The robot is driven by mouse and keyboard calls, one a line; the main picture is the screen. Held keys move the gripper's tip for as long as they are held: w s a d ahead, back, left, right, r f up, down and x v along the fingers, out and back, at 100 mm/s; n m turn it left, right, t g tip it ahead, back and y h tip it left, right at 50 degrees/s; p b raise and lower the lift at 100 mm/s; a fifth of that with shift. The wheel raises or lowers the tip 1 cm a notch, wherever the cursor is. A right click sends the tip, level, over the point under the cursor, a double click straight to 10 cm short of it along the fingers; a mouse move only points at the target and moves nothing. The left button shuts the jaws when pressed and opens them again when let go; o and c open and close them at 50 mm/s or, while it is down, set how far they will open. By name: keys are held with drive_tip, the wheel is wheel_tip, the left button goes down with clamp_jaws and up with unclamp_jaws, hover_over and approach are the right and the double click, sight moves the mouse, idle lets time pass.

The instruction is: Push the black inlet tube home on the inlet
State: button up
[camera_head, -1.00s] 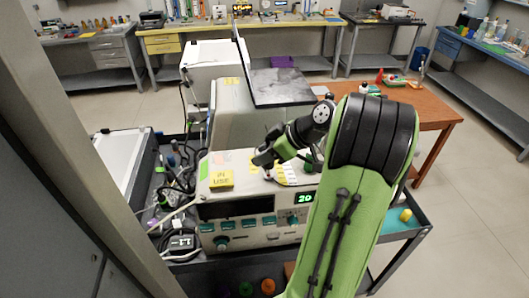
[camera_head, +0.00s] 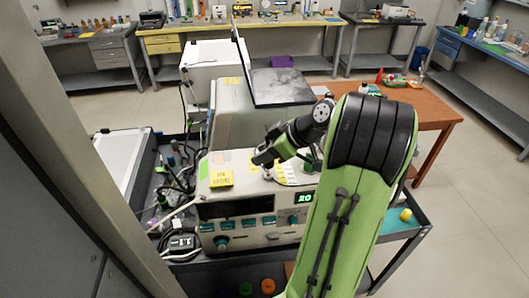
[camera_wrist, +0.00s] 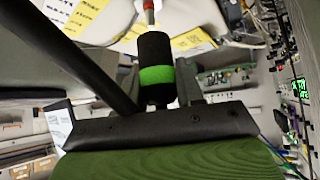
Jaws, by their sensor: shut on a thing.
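My gripper (camera_head: 265,160) is low over the top of the pale instrument (camera_head: 240,207), close to its surface. In the wrist view a black cylindrical piece with a green band (camera_wrist: 156,72) stands at my gripper. I cannot tell how much of it is fingers and how much is the black inlet tube. A small red and grey stub (camera_wrist: 148,12), possibly the inlet, lines up with its far end. Whether the two touch is unclear. A straight black bar (camera_wrist: 85,55) runs diagonally beside it. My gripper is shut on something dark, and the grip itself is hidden.
A yellow note (camera_head: 221,179) lies left of my gripper on the instrument. A tall grey housing with a dark panel (camera_head: 280,87) stands behind. Cables (camera_head: 180,172) crowd the cart's left side. A wooden table (camera_head: 435,110) stands behind at right.

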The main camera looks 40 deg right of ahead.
drive_tip(key=shift+f+b, duration=1.8)
drive_tip(key=shift+f, duration=0.05)
idle(0.3)
drive_tip(key=o, duration=1.1)
drive_tip(key=shift+r, duration=0.1)
drive_tip(key=p+v, duration=0.6)
drive_tip(key=v, duration=0.9)
drive_tip(key=shift+s+r, duration=0.2)
drive_tip(key=shift+s, duration=0.2)
drive_tip(key=shift+d, duration=0.1)
